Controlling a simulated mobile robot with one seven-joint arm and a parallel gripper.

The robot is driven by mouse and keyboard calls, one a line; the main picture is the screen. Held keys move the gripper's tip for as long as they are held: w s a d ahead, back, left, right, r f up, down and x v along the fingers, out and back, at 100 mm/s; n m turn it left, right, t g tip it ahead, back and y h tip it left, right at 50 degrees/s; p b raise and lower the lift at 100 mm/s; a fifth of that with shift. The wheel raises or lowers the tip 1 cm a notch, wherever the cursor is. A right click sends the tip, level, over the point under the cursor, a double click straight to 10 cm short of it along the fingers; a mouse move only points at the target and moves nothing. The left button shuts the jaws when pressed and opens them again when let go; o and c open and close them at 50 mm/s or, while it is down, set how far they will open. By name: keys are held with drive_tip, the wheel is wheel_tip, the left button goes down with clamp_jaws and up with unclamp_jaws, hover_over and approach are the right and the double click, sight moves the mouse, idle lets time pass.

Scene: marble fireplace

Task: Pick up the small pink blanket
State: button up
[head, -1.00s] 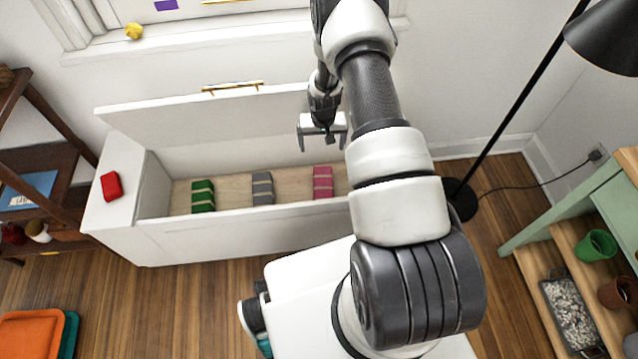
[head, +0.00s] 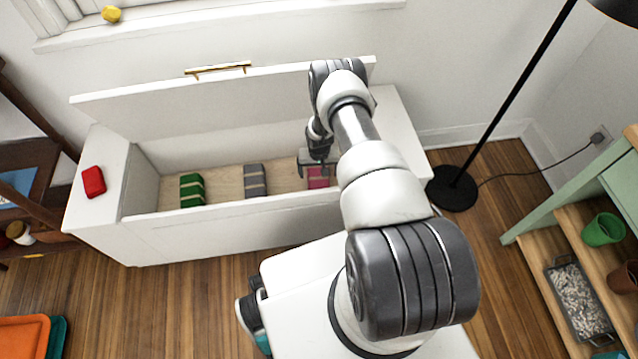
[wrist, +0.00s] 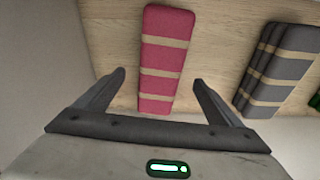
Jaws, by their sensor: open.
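The small pink blanket (head: 318,182) is a folded bundle with tan bands. It lies on the wooden floor of the open white chest (head: 200,236), at the right of the row. In the wrist view the pink blanket (wrist: 163,62) stretches away from between my fingers, its near end close to the line between the fingertips. My gripper (head: 318,160) is open and empty, above the blanket and partly covering it in the head view. In the wrist view my gripper (wrist: 158,82) has one finger on each side of the blanket, with gaps. The height between them is hard to tell.
A grey bundle (head: 255,181) and a green bundle (head: 192,190) lie left of the pink one. The raised chest lid (head: 210,100) stands behind, and the chest's front wall is near. A red object (head: 93,181) sits on the chest's left top. A black lamp (head: 452,188) stands right.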

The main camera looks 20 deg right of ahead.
sight(319, 176)
drive_tip(key=f, duration=0.1)
drive_tip(key=f+b, duration=0.1)
drive_tip(key=f, duration=0.1)
drive_tip(key=w+f+b, duration=0.1)
drive_tip(key=f, duration=0.1)
drive_tip(key=shift+d+f, duration=0.15)
drive_tip(key=shift+d, duration=0.15)
drive_tip(key=shift+w, duration=0.1)
drive_tip(key=c, duration=1.3)
